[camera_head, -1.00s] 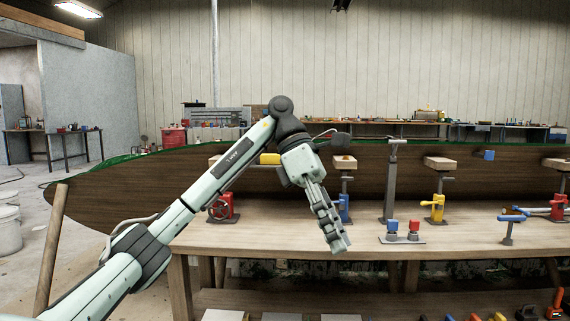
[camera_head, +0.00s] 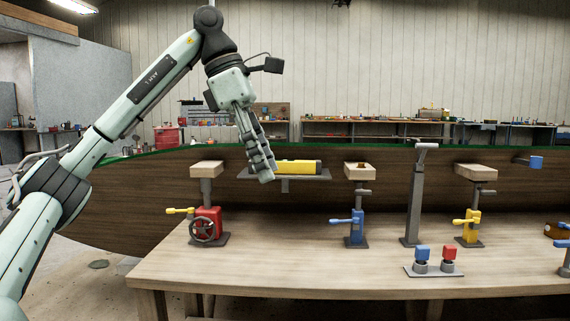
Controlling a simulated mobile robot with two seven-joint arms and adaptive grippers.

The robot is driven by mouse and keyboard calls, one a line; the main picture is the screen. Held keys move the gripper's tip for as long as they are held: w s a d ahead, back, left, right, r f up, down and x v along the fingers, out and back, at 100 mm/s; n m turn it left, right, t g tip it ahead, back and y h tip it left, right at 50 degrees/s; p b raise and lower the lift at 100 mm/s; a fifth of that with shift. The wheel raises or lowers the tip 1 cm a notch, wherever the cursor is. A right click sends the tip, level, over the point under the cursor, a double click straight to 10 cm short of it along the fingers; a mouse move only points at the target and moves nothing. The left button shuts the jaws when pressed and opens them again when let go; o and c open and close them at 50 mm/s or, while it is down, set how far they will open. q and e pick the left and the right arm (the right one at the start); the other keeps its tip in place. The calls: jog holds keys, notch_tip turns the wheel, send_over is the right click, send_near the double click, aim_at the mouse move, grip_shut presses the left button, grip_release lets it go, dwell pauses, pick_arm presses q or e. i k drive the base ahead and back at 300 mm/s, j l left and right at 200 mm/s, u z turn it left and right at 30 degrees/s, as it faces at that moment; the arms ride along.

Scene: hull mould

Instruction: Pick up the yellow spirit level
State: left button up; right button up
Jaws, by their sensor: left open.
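The yellow spirit level (camera_head: 299,167) lies flat on a narrow dark shelf (camera_head: 287,178) in front of the brown hull, left of the picture's middle. It has a dark end at its right. My left gripper (camera_head: 266,174) points down at the left end of the level, and its fingers cover part of that end and the shelf. It is open. I cannot tell whether the fingers touch the level or hang in front of it. My right gripper is not in view.
A workbench (camera_head: 310,265) stands below the hull. On it are a red clamp stand (camera_head: 207,222) with a wheel, a blue stand (camera_head: 357,228), a grey post (camera_head: 414,195) and a yellow stand (camera_head: 470,228). A plate with blue and red knobs (camera_head: 435,270) sits near the front. The bench's middle is clear.

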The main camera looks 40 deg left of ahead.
aim_at(286, 166)
jog(key=i+j, duration=1.05)
